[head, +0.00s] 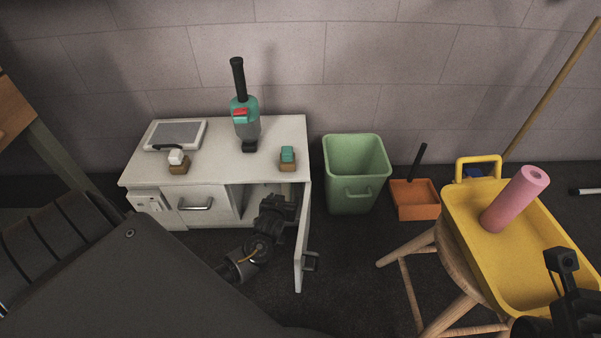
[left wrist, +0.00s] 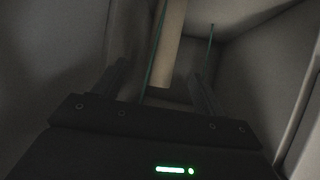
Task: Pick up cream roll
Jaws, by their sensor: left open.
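The cream roll (left wrist: 170,45) shows in the left wrist view as a pale upright cylinder inside a dim compartment. It lies between the two open fingers of my left gripper (left wrist: 162,78), with gaps on both sides, and does not look gripped.
The open cabinet door (head: 302,240) stands just right of my left gripper. A hand vacuum (head: 245,122), a tablet-like device (head: 176,134) and two small brushes are on top. A green bin (head: 355,175), an orange dustpan (head: 414,200) and a yellow tray (head: 470,205) holding a pink roll (head: 515,199) are rightward.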

